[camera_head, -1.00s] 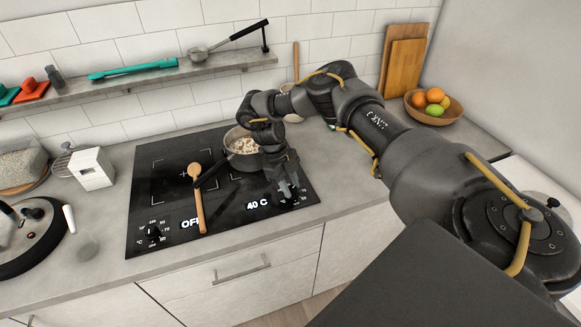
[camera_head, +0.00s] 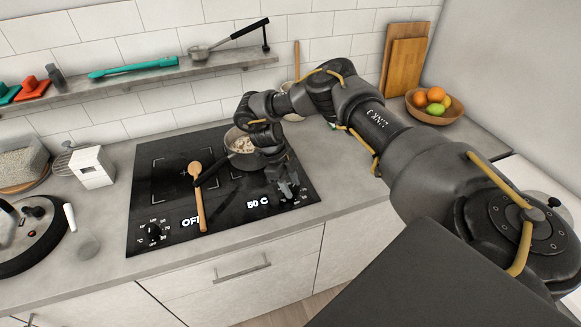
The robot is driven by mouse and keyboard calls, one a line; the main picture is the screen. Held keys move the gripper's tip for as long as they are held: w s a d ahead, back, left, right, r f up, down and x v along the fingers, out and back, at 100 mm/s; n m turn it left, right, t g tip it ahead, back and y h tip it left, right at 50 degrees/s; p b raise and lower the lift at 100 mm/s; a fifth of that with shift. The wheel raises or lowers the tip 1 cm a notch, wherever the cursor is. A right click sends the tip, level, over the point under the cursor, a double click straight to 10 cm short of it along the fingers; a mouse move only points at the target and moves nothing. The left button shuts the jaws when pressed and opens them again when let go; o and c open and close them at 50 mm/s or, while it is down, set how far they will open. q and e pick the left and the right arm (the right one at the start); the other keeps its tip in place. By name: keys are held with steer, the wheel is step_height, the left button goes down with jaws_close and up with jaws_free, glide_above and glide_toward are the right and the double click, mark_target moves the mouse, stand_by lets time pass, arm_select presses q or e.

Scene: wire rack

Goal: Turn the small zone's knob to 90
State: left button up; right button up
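The black cooktop (camera_head: 160,205) has two zones with a knob each. The left zone's knob (camera_head: 153,232) is clear of my arms and its display reads OFF. The right zone's display (camera_head: 257,202) reads 50 C. My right gripper (camera_head: 287,192) points down at the right zone's knob, at the cooktop's front right. The fingers cover most of this knob, and I cannot tell whether they are shut on it. My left gripper is not in view.
A pot (camera_head: 240,147) with food in it stands at the back right of the cooktop, beside my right arm. A wooden spoon (camera_head: 198,200) lies across the middle of the cooktop.

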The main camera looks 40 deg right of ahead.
steer(key=shift+o, duration=1.2)
steer(key=shift+r, duration=0.15)
steer(key=b+v, duration=0.2)
steer(key=v, duration=0.8)
steer(key=shift+w+r, duration=0.2)
steer(key=shift+r, duration=0.05)
